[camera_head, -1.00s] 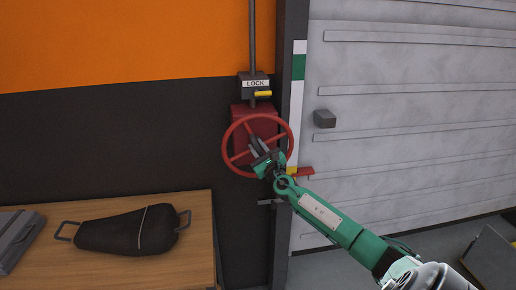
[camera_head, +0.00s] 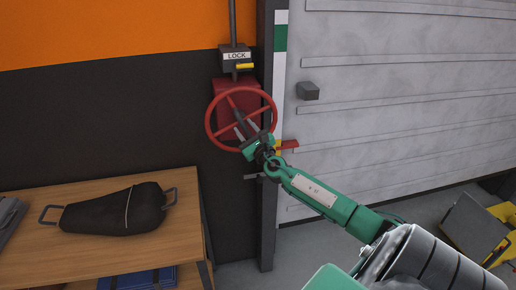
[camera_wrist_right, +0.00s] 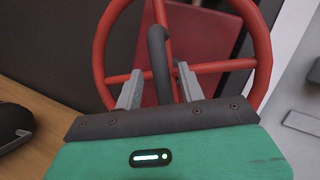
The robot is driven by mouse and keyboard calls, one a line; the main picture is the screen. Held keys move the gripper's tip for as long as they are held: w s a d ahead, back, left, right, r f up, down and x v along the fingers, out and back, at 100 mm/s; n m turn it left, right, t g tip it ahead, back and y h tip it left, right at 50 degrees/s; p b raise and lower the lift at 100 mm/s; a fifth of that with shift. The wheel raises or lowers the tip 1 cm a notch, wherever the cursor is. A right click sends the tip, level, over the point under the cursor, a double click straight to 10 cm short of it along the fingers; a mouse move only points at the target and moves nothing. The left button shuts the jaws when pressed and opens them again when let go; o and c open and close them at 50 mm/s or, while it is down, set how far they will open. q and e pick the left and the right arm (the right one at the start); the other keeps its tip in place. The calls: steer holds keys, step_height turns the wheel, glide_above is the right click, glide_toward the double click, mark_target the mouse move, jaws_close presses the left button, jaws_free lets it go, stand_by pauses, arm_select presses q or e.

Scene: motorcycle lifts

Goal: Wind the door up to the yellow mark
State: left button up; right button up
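The red handwheel (camera_head: 208,119) sits on a red wall box (camera_head: 224,92) left of the grey ribbed door (camera_head: 400,100). A white strip with a green band (camera_head: 281,37) runs down the door's edge. Low on it is a small yellow mark (camera_head: 278,146), with a red tab (camera_head: 290,144) beside it at about the same height. My right gripper (camera_head: 243,128) is at the wheel's lower right. In the right wrist view, its fingers (camera_wrist_right: 158,88) stand apart on either side of a dark handle (camera_wrist_right: 158,50), with gaps showing. My left gripper is out of view.
A LOCK box (camera_head: 236,57) with a yellow lever is above the wheel. A wooden bench (camera_head: 120,240) at left holds a black padded item (camera_head: 115,222). A yellow and grey object (camera_head: 472,230) lies on the floor at right.

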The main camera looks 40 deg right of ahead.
steer(key=b+v, duration=0.2)
steer(key=v, duration=0.8)
steer(key=shift+b, duration=0.3)
steer(key=shift+a, duration=0.1)
